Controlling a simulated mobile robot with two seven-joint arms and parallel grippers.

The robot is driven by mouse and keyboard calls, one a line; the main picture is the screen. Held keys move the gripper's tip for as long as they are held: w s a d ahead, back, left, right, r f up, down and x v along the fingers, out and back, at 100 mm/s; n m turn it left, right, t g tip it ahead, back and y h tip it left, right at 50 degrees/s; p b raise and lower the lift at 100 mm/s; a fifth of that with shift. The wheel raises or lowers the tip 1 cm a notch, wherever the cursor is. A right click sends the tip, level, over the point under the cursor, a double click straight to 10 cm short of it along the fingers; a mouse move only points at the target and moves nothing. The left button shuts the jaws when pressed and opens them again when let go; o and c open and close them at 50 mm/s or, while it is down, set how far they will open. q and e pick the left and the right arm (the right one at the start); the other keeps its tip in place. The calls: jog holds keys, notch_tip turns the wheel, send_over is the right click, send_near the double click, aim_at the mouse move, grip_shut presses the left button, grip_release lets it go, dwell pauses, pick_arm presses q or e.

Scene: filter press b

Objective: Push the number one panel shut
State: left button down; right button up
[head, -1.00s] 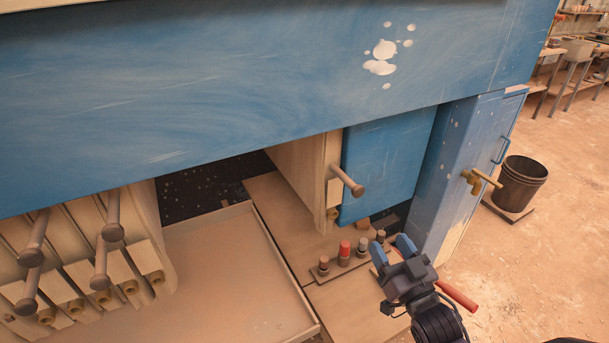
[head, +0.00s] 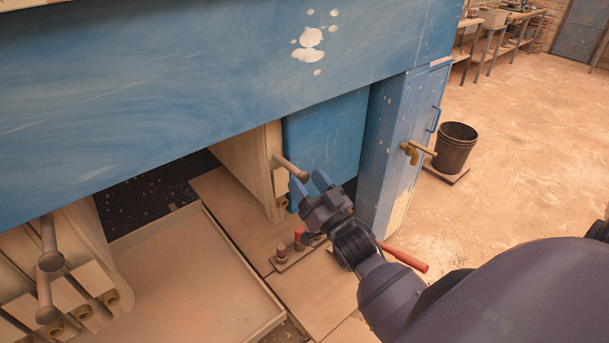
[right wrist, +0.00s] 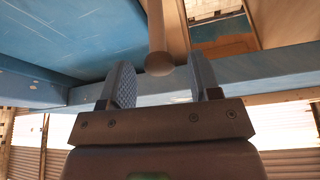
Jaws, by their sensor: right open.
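A tan filter panel (head: 243,172) stands upright on the right side of the press, beside the blue end block (head: 325,135). I cannot read a number on it. Its round peg handle (head: 290,167) sticks out toward me. My right gripper (head: 309,184) is open and empty, just below and right of the peg's end. In the right wrist view the peg (right wrist: 157,35) points in between the two blue-padded fingers (right wrist: 162,82), its knob near the fingertips; contact cannot be told. My left gripper is out of view.
More tan panels (head: 75,240) with pegs stand at the left, with a gap between. A shallow tray (head: 190,265) lies below. Small knobs, one red (head: 298,238), and a red lever (head: 403,256) are near my right wrist. A brass tap (head: 417,152) and bucket (head: 456,147) are right.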

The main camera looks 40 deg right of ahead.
jog(key=shift+x, duration=0.8)
grip_shut()
